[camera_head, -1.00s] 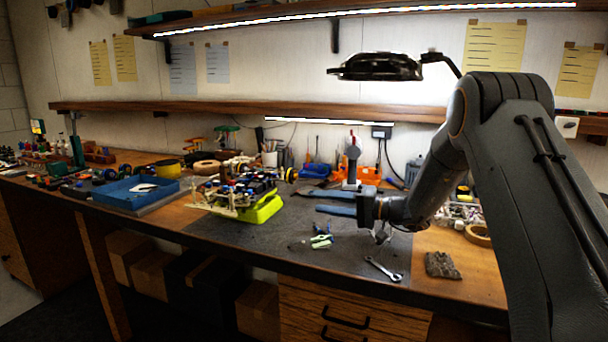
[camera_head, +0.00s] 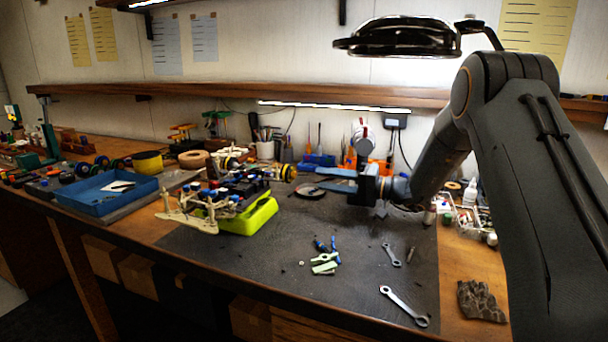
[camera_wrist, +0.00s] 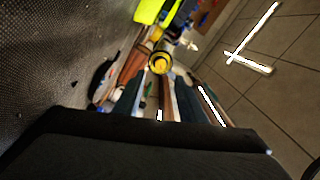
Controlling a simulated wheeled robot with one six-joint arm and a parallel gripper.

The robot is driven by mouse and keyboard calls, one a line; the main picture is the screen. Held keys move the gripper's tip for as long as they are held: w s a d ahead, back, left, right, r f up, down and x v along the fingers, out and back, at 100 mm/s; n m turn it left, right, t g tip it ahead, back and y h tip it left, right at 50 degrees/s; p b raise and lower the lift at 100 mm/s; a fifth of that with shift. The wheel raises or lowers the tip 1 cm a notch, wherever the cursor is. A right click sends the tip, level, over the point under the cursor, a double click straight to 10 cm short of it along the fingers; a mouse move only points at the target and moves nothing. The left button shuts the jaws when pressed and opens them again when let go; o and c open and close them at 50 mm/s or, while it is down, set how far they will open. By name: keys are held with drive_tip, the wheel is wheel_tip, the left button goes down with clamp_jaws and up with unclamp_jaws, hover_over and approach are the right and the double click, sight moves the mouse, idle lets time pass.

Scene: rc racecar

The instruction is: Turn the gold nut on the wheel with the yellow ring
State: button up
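The race car (camera_head: 235,195) stands on a bright yellow-green stand (camera_head: 250,217) on the dark mat. The gold nut is too small to make out clearly. My gripper (camera_head: 318,179) is to the right of the wheel, with its fingers pointing left towards it. In the wrist view the two fingers (camera_wrist: 158,88) are apart, with nothing held between them.
Wrenches (camera_head: 404,306) and pale green and blue small parts (camera_head: 325,262) lie on the front of the mat (camera_head: 270,270). A blue tray (camera_head: 112,190) is at the left. The front of the mat has free room.

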sight(294, 175)
drive_tip(key=p+x, duration=0.1)
drive_tip(key=x, duration=0.6)
drive_tip(key=shift+w+a+p, duration=0.1)
drive_tip(key=shift+a+p, duration=0.25)
clamp_jaws()
